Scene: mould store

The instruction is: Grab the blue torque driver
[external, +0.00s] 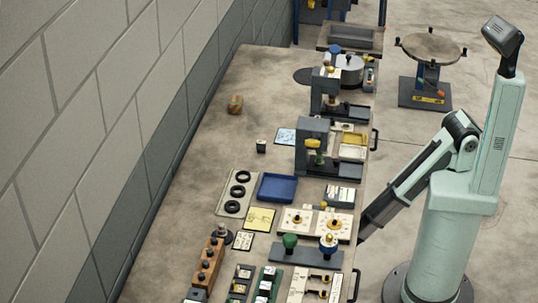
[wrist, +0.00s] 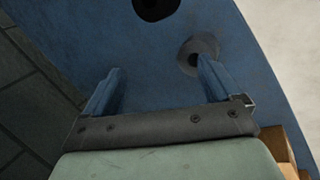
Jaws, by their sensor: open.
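In the external view my forearm reaches down-left to the table's right edge, and the fingertips are hidden there. The driver is not recognisable in the wrist view.
A large blue surface (wrist: 150,45) with dark round spots fills the wrist view beyond my fingers; I cannot tell what it is. The table also holds a blue tray (external: 277,187), white plates (external: 317,223) and a press (external: 312,145). The table's far left is mostly bare.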

